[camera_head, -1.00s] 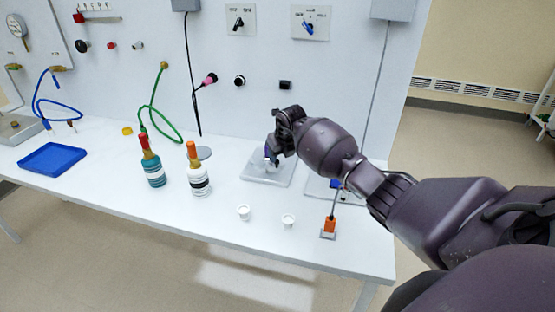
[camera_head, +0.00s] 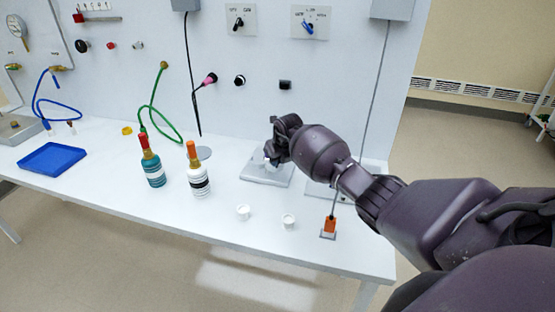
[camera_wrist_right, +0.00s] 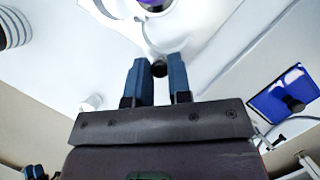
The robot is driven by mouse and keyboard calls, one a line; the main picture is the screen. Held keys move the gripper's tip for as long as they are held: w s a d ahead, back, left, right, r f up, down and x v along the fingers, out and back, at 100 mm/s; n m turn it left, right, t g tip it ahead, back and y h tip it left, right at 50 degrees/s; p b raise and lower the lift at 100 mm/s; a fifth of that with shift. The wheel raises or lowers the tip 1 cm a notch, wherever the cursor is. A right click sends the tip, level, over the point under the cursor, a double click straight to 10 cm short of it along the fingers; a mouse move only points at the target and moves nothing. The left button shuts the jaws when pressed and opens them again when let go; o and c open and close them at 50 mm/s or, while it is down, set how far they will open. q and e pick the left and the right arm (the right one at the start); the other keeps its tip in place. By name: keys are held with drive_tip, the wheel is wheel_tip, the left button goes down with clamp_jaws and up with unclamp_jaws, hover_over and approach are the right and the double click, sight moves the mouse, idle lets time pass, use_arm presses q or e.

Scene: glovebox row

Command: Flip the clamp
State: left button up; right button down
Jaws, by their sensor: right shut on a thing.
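The clamp stands on a pale base plate (camera_head: 257,177) at the back middle of the table. In the head view, my right gripper (camera_head: 271,158) is over this plate and hides most of the clamp. In the right wrist view, a thin white arm of the clamp (camera_wrist_right: 149,35) runs down to a black rounded end (camera_wrist_right: 159,69). That end is between the fingertips of my right gripper (camera_wrist_right: 158,80), which is shut on it. A purple part shows at the top edge there. My left gripper is not in the head view.
Two bottles, one teal (camera_head: 154,174) and one white (camera_head: 199,182), stand left of the clamp. Two small white cups (camera_head: 243,212) (camera_head: 288,220) are in front. An orange piece (camera_head: 329,225) stands near the right front. A blue tray (camera_head: 52,158) lies far left. The table's front middle is clear.

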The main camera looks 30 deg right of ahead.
drive_tip(key=shift+d+f+n+b, duration=0.1)
drive_tip(key=shift+d+n+b, duration=0.15)
drive_tip(key=shift+n+b, duration=0.35)
drive_tip(key=d+n+y+b, duration=0.1)
drive_tip(key=n+b, duration=0.1)
drive_tip(key=b, duration=0.1)
drive_tip(key=w+n+y+b, duration=0.1)
drive_tip(key=n+b, duration=0.1)
drive_tip(key=b, duration=0.1)
drive_tip(key=w+d+f+n+g+b, duration=0.1)
drive_tip(key=n+b, duration=0.1)
drive_tip(key=shift+d+y+b, duration=0.3)
drive_tip(key=shift+y+b, duration=0.1)
drive_tip(key=shift+w+d+n+b, duration=0.2)
drive_tip(key=shift+n+b, duration=0.7)
drive_tip(key=shift+b, duration=0.05)
drive_tip(key=shift+w+r+n+g+y+b, duration=0.15)
drive_tip(key=shift+w+n+g+y+b, duration=0.15)
drive_tip(key=shift+n+y+b, duration=0.25)
drive_tip(key=shift+d+r+n+b, duration=0.1)
drive_tip(key=shift+r+n+b, duration=0.05)
drive_tip(key=shift+n+b, duration=0.3)
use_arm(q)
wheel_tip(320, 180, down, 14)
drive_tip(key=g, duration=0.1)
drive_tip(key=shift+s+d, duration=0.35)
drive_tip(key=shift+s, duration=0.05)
use_arm(e)
drive_tip(key=shift+w+r, duration=0.1)
drive_tip(key=shift+r, duration=0.2)
